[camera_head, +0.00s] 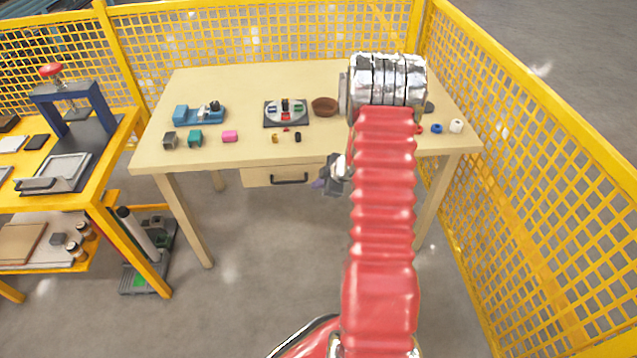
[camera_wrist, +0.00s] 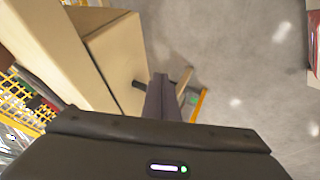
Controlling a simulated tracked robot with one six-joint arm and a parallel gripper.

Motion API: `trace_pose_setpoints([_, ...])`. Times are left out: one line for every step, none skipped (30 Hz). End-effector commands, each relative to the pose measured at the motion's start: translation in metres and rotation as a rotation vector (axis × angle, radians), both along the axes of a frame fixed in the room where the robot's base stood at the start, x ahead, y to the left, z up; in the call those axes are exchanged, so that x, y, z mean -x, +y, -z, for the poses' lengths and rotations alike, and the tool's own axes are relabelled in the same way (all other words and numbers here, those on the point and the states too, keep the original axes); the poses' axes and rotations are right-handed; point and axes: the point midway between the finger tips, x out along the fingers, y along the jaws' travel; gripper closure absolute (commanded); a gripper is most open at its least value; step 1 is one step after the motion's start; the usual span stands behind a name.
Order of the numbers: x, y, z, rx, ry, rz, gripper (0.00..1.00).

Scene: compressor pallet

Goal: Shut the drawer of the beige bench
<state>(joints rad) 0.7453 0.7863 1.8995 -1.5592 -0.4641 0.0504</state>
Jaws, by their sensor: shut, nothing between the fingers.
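The beige bench (camera_head: 250,85) stands in front of me. Its drawer (camera_head: 258,178) is under the front edge of the top, with a dark bar handle (camera_head: 290,180). In the wrist view the drawer (camera_wrist: 118,55) and its handle (camera_wrist: 138,84) are left of my fingers. How far the drawer stands out is hard to tell. My gripper (camera_head: 321,184) is shut and empty at the drawer's right end, to the right of the handle. Its dark fingers (camera_wrist: 161,95) show close together in the wrist view; touching cannot be made out. My red arm hides the bench's right front.
The bench top carries a blue device (camera_head: 198,114), a dial plate (camera_head: 286,112), a brown bowl (camera_head: 324,106) and several small blocks. Yellow mesh fencing (camera_head: 540,160) closes the back and right. A yellow workbench (camera_head: 85,190) stands left. The floor before the bench is clear.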

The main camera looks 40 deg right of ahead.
Motion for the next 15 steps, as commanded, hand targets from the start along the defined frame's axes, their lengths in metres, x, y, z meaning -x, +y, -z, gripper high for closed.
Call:
trace_pose_setpoints([0.004, -0.004, -0.009, 0.004, -0.004, 0.002, 1.00])
trace_pose_setpoints([0.006, -0.004, -0.013, 0.004, -0.005, 0.003, 1.00])
trace_pose_setpoints([0.010, -0.005, -0.017, 0.002, -0.004, 0.003, 1.00])
trace_pose_setpoints([0.012, -0.004, -0.020, 0.004, -0.005, 0.002, 1.00])
trace_pose_setpoints([0.015, -0.004, -0.023, 0.003, -0.004, 0.001, 1.00])
trace_pose_setpoints([0.018, -0.004, -0.028, 0.003, -0.004, 0.001, 1.00])
trace_pose_setpoints([0.020, -0.005, -0.031, 0.002, -0.004, 0.001, 1.00])
trace_pose_setpoints([0.023, -0.005, -0.034, 0.003, -0.004, 0.001, 1.00])
trace_pose_setpoints([0.026, -0.005, -0.038, 0.002, -0.003, 0.002, 1.00])
trace_pose_setpoints([0.029, -0.005, -0.042, 0.003, -0.003, 0.001, 1.00])
trace_pose_setpoints([0.031, -0.005, -0.045, 0.004, -0.004, 0.001, 1.00])
trace_pose_setpoints([0.034, -0.005, -0.049, 0.003, -0.003, 0.001, 1.00])
trace_pose_setpoints([0.037, -0.005, -0.053, 0.003, -0.004, 0.000, 1.00])
trace_pose_setpoints([0.039, -0.005, -0.056, 0.003, -0.003, -0.002, 1.00])
trace_pose_setpoints([0.042, -0.005, -0.060, 0.003, -0.003, -0.002, 1.00])
